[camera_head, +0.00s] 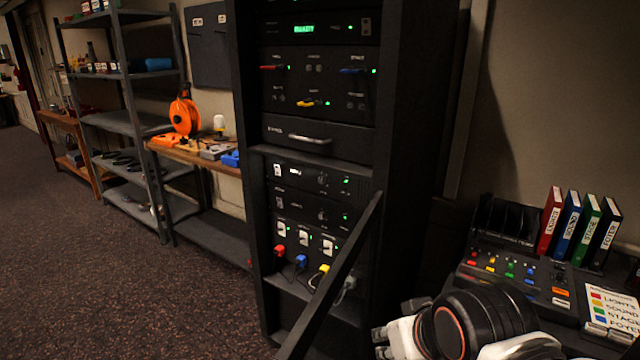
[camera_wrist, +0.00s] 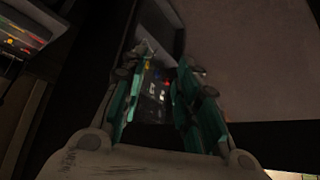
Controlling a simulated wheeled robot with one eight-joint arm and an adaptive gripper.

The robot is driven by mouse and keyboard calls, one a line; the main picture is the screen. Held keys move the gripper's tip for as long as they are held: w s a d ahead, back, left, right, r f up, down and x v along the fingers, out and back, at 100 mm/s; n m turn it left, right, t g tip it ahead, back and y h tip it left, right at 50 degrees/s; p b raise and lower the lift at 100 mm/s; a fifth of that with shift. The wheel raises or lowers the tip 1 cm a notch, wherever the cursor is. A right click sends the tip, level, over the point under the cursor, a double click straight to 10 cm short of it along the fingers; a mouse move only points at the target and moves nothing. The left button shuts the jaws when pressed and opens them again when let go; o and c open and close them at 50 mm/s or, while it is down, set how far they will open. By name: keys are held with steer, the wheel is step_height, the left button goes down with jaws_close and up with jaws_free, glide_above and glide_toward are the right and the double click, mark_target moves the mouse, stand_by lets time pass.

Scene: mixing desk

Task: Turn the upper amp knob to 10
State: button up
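The black rack (camera_head: 385,110) stands in the middle of the head view. Its upper amp (camera_head: 300,175) has a small lit white display, a green light and a small dark knob (camera_head: 322,179); the knob's setting is too small to read. The lower amp (camera_head: 300,207) sits just below, with a similar knob (camera_head: 322,215). My gripper (camera_wrist: 160,68) is open in the wrist view, its two green-sided fingers apart with nothing seen held between them. A dark panel with small coloured spots shows beyond the fingers. In the head view my arm is at the lower right, apart from the amp knobs.
A dark slanted bar (camera_head: 335,275) crosses in front of the rack's lower right. Coloured plugs (camera_head: 301,261) and switches sit below the amps, and a drawer handle (camera_head: 310,138) above. A mixing desk (camera_head: 520,277) with coloured binders (camera_head: 570,225) stands right. Carpet at left is clear.

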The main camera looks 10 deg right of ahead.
steer(key=w+d+r+n+h+p, duration=0.15)
steer(key=w+r+n, duration=0.35)
steer(key=w, duration=0.5)
steer(key=w+r+n+h+p, duration=0.35)
steer(key=w+n, duration=0.35)
steer(key=w, duration=0.3)
steer(key=w+d+r+n+h+p, duration=0.15)
steer(key=w+r+n, duration=0.35)
steer(key=w, duration=0.5)
steer(key=w+a+f+n+t+h, duration=0.1)
steer(key=w+a+f+n+h, duration=0.15)
steer(key=w+n, duration=0.65)
steer(key=n+t+h+b, duration=0.1)
steer(key=n+t+h, duration=0.35)
steer(key=n, duration=0.65)
glide_toward(320, 181)
steer(key=shift+g, duration=0.45)
steer(key=x, duration=0.8)
steer(key=shift+w+d+r, duration=0.1)
steer(key=shift+w+r, duration=0.15)
steer(key=shift+w, duration=0.1)
steer(key=shift+c, duration=0.6)
jaws_close()
